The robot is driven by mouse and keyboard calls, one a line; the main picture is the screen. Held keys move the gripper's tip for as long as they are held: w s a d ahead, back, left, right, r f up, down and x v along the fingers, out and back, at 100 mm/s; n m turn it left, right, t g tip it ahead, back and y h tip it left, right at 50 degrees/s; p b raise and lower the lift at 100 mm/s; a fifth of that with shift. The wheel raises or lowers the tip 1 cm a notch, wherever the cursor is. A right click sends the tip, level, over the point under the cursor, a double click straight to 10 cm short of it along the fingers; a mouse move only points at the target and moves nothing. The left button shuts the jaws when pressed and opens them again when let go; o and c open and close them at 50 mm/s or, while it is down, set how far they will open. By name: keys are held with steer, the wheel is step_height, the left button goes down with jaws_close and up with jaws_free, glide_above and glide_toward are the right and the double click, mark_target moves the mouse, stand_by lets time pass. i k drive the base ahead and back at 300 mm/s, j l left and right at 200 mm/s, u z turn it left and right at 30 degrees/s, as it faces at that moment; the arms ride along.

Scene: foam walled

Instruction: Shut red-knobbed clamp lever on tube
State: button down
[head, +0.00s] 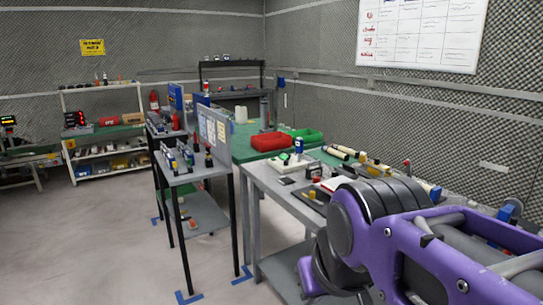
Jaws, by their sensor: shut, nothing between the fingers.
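Several cream tubes (375,167) lie toward the back of the grey workbench on the right. A small upright part with a red top (407,163) stands near them; it may be the red-knobbed clamp lever, but it is too small to tell whether it is open or shut. Another small reddish part (316,166) shows on the bench further left. My purple arm fills the lower right and hides the near part of the bench. My gripper does not show.
The grey bench (262,183) has a white-based device (291,160) on it. Red (270,141) and green (308,135) bins stand behind. A narrow cart (190,174) stands left of the bench. The floor (95,235) at left is clear.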

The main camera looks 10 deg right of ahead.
mark_target(407, 163)
steer(key=i+j+z, duration=0.1)
steer(key=z, duration=0.35)
steer(key=i+j+z, duration=0.2)
steer(key=z, duration=0.25)
steer(key=i+j+z, duration=0.25)
steer(key=z, duration=0.25)
steer(key=i+j+z, duration=0.15)
steer(key=j+z, duration=0.15)
steer(key=z, duration=0.15)
steer(key=j+z, duration=0.3)
steer(key=z, duration=0.15)
steer(key=k+j+u, duration=0.1)
steer(key=u, duration=0.25)
steer(key=i+l+z, duration=0.1)
steer(key=z, duration=0.25)
steer(key=i, duration=0.05)
